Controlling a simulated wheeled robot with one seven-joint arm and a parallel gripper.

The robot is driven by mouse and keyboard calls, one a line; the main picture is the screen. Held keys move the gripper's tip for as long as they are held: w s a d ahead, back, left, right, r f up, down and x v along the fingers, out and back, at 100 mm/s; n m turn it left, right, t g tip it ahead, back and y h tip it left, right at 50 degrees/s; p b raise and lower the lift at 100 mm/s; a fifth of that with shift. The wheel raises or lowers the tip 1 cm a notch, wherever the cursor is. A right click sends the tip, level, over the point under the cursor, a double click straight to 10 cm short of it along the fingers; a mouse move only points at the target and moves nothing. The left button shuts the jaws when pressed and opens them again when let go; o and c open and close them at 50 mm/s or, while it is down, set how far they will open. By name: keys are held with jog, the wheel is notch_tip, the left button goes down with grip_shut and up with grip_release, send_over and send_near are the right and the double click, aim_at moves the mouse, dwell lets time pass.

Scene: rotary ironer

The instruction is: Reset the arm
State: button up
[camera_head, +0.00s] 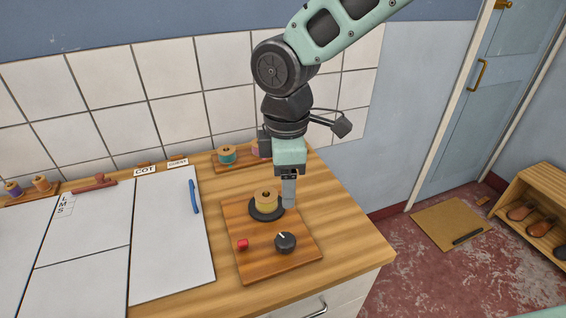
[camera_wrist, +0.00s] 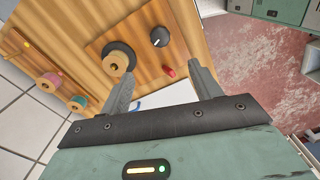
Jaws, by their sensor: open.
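My gripper (camera_head: 289,198) points down over the right back part of a small wooden control board (camera_head: 245,272). A tan spool (camera_head: 265,198) stands on a black disc on that board, just left of my fingers. In the wrist view my two fingers (camera_wrist: 162,76) are spread apart with nothing held between them. The spool (camera_wrist: 118,60) lies beside the left fingertip there; I cannot tell whether they touch. A black knob (camera_head: 285,242) and a red button (camera_head: 243,244) sit at the board's front.
White panels (camera_head: 172,250) with a blue pen (camera_head: 194,197) cover the counter's left. A rack with a teal spool (camera_head: 227,154) stands behind my gripper, near the tiled wall (camera_head: 170,68).

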jog(key=s+d+m, duration=0.5)
jog(key=s, duration=0.4)
jog(key=s+d+m+b, duration=0.1)
jog(key=s+d+m, duration=0.4)
jog(key=s, duration=0.4)
jog(key=shift+r+y, duration=0.15)
jog(key=shift+y, duration=0.15)
dwell(1.2)
